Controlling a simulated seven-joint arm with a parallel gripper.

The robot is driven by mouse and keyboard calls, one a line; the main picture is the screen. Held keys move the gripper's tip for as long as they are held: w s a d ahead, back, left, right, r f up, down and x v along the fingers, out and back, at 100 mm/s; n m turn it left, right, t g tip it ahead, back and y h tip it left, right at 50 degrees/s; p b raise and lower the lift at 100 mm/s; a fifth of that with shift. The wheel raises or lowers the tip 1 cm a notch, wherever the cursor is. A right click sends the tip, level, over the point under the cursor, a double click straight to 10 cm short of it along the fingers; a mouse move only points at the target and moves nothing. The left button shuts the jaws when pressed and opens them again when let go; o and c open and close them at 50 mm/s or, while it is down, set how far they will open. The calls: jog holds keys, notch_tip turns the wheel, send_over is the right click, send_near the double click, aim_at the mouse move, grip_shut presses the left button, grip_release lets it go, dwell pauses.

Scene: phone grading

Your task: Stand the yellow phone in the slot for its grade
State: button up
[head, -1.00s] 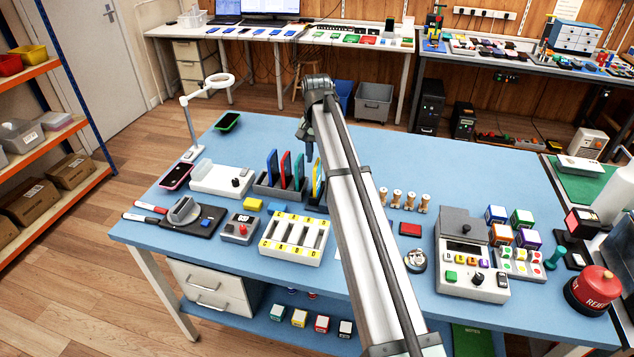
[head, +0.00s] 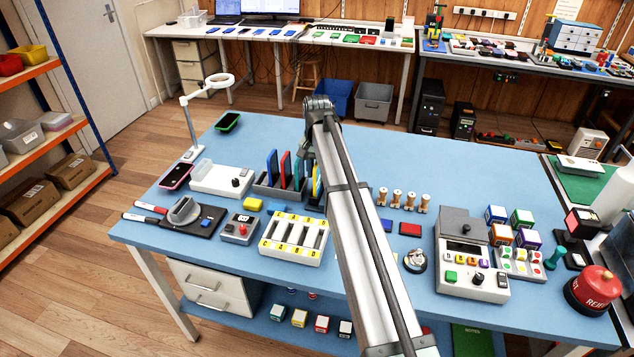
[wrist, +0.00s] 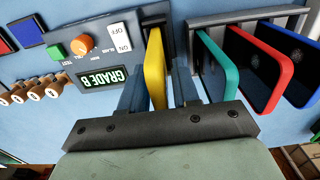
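Only a sliver of the yellow phone (head: 316,188) shows in the head view. My gripper (wrist: 160,92) has one finger on each side of it; a narrow gap shows on the teal-phone side, so the fingers look open around it. A device display (wrist: 104,78) reads GRADE B. The white slotted holder (head: 292,255) with yellow labels has several slots; its letters are too small to read surely.
Wooden pegs (head: 397,197) and a red pad (head: 410,229) lie right of my arm. The labelled holder stands in front of the rack. A pink-edged phone (head: 176,176) and a white box (head: 220,182) are to the left. The back middle of the blue table is clear.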

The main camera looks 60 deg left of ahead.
grip_shut()
jog(key=shift+r, duration=0.1)
jog(key=shift+r, duration=2.2)
jog(key=s+d+r, duration=0.2)
jog(key=s+d, duration=1)
jog(key=d, duration=0.1)
jog(key=shift+s+d+r, duration=0.25)
jog(key=shift+d, duration=0.15)
